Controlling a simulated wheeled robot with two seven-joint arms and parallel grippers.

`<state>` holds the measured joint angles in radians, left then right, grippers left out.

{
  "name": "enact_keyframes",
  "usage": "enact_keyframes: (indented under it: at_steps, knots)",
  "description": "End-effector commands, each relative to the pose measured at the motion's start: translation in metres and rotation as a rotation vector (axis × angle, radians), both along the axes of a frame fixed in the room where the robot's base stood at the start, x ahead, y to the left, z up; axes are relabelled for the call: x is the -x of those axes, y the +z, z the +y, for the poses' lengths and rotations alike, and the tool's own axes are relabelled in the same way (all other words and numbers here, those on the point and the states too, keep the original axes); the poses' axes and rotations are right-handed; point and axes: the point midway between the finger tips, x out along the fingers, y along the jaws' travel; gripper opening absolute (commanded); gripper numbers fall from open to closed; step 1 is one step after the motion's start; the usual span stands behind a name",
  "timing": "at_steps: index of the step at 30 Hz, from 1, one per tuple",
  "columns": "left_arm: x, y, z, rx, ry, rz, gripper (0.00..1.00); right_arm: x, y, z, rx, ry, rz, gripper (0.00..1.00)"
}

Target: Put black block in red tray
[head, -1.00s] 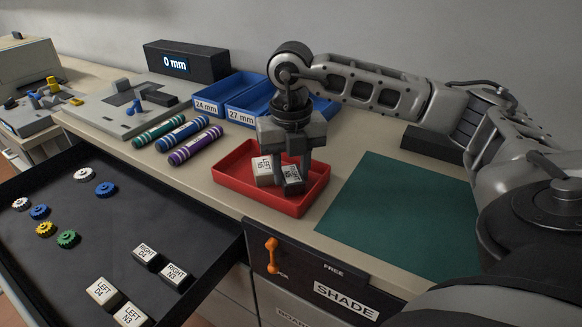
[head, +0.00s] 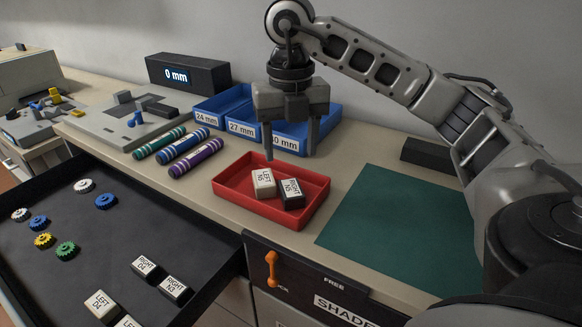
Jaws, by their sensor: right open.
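The red tray (head: 232,204) sits on the bench in the middle of the head view. Inside it lie a black block (head: 291,193) labelled RIGHT N5 and a white block (head: 264,182) labelled LEFT, side by side. My right gripper (head: 291,155) is above the back of the tray, open and empty, fingers pointing down, clear of both blocks. Other labelled blocks lie in the open drawer: two dark-sided ones marked RIGHT D4 (head: 145,268) and RIGHT N3 (head: 173,289), and a white one marked LEFT D4 (head: 101,305). My left gripper is out of view.
Blue bins (head: 240,129) with mm labels stand behind the tray. Green, blue and purple toner cartridges (head: 196,158) lie to its left. A green mat (head: 400,225) lies clear at right. The open drawer (head: 90,235) holds several coloured gears. A black 0 mm display (head: 186,74) stands behind.

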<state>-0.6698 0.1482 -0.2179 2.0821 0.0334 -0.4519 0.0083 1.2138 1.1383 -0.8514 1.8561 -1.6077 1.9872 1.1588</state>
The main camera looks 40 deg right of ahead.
Motion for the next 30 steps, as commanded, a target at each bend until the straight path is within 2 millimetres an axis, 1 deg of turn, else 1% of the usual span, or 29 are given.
enact_keyframes:
  at_steps: [1, 2, 3, 8, 15, 26, 29, 30]
  knots:
    - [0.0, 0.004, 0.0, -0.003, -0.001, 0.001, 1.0, -0.001, 0.013, 0.0, 0.001, -0.001, -0.004, 0.57]
    - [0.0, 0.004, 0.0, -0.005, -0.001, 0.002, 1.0, 0.0, 0.018, 0.0, 0.001, -0.001, -0.003, 0.57]
    - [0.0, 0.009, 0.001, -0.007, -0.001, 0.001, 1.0, 0.0, 0.026, 0.0, 0.001, -0.001, -0.003, 0.57]
    - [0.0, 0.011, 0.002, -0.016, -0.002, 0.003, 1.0, 0.0, 0.037, 0.0, 0.001, -0.002, 0.0, 0.57]
    - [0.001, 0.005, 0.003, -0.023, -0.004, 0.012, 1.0, 0.0, 0.038, 0.0, 0.0, -0.001, 0.001, 0.57]
    - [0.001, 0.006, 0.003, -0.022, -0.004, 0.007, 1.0, 0.0, 0.037, 0.0, 0.0, -0.001, 0.001, 0.57]
    - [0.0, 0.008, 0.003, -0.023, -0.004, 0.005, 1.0, -0.002, 0.037, 0.007, -0.022, 0.023, -0.005, 0.57]
    - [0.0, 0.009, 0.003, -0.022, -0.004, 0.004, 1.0, -0.005, 0.036, 0.015, -0.047, 0.049, -0.012, 0.57]
